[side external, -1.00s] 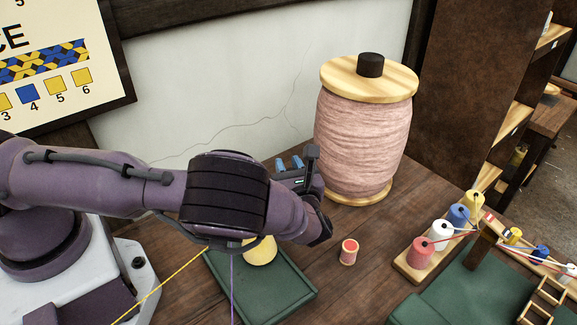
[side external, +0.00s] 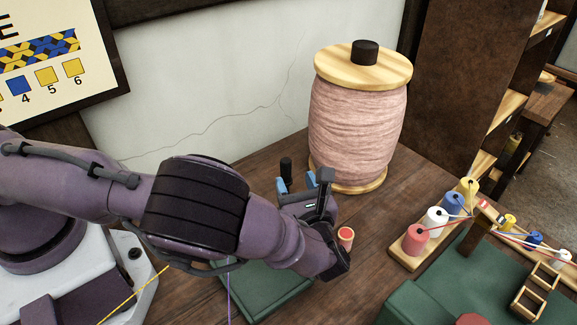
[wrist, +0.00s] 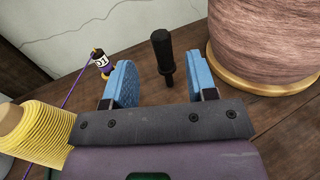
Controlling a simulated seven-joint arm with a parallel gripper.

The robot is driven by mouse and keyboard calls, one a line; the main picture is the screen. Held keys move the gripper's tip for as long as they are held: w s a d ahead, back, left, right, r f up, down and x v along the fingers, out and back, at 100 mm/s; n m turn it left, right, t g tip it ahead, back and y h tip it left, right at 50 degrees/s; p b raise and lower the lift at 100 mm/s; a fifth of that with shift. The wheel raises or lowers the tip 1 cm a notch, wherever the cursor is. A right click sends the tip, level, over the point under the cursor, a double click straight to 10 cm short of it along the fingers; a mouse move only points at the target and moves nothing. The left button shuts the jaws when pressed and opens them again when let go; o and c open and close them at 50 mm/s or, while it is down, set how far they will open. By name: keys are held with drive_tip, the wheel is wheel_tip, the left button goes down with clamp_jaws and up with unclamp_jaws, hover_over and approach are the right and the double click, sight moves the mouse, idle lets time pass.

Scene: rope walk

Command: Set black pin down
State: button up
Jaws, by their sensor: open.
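The black pin (wrist: 162,54) stands in front of my gripper (wrist: 161,78) in the wrist view, in line with the gap between the two blue fingers. It has a thick handle above a collar and a thinner lower end, which meets the wooden table. The fingers are spread and the pin touches neither in this picture. In the side view the top of the pin (side external: 286,167) shows behind my gripper (side external: 296,184); its lower part is hidden. I cannot tell whether the pin sits in a hole.
A large pink yarn spool (side external: 358,125) stands behind. A small red-topped spool (side external: 346,237) is close right of my gripper. A rack of colored spools (side external: 412,257) stands right. A green tray (side external: 265,285) lies below my arm. A purple spool (wrist: 100,62) and yellow spool (wrist: 40,135) are left.

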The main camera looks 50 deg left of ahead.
drive_tip(key=s+a+r+n+g+h, duration=0.35)
drive_tip(key=r+n+h, duration=0.2)
drive_tip(key=r, duration=0.25)
drive_tip(key=s+a+r+n+g+h, duration=0.3)
drive_tip(key=s+r+n+g+h, duration=0.15)
drive_tip(key=r+n, duration=0.3)
drive_tip(key=s+a+r+n+t+h, duration=0.2)
drive_tip(key=s+r+n+t+h, duration=0.4)
drive_tip(key=s+r+n, duration=0.3)
drive_tip(key=s+r, duration=0.3)
drive_tip(key=shift+s+a+t+h, duration=0.3)
drive_tip(key=shift+a+t, duration=0.05)
drive_tip(key=shift+t, duration=0.05)
